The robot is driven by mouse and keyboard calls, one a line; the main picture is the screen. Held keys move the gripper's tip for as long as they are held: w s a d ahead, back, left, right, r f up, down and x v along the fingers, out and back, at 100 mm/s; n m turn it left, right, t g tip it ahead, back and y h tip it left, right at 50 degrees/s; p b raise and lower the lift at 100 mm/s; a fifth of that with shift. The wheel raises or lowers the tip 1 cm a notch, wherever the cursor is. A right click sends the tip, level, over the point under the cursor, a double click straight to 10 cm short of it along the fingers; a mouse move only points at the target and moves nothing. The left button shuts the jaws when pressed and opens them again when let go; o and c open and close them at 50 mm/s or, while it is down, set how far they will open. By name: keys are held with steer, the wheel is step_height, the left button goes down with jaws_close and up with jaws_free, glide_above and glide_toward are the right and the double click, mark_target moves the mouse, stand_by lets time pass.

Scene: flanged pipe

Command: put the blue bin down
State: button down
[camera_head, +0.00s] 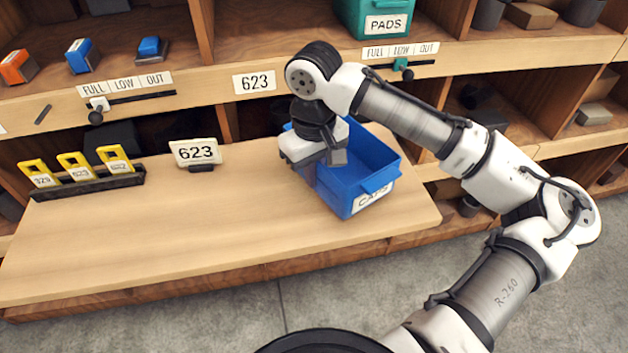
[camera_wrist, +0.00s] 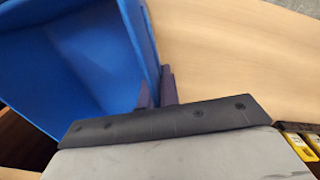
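The blue bin (camera_head: 352,178), labelled CAPS, is at the right end of the light wooden ledge (camera_head: 140,235). It looks empty inside and roughly upright. I cannot tell whether its base touches the ledge or hangs just above it. My gripper (camera_head: 322,160) is at the bin's left wall. In the wrist view the bin (camera_wrist: 75,60) fills the upper left, and the two dark fingers (camera_wrist: 157,88) sit on either side of its wall, close together, holding it. The fingertips are partly hidden in the head view.
A sign reading 623 (camera_head: 196,152) and a black rack (camera_head: 88,186) with yellow tags stand at the ledge's back left. The ledge's middle and front left are bare. Above is a shelf with sliders and a green PADS bin (camera_head: 375,18).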

steer(key=shift+f, duration=1.75)
steer(key=shift+f, duration=0.15)
steer(key=c, duration=1.6)
jaws_free()
steer(key=shift+c, duration=0.2)
step_height(320, 180, up, 12)
steer(key=shift+r, duration=0.2)
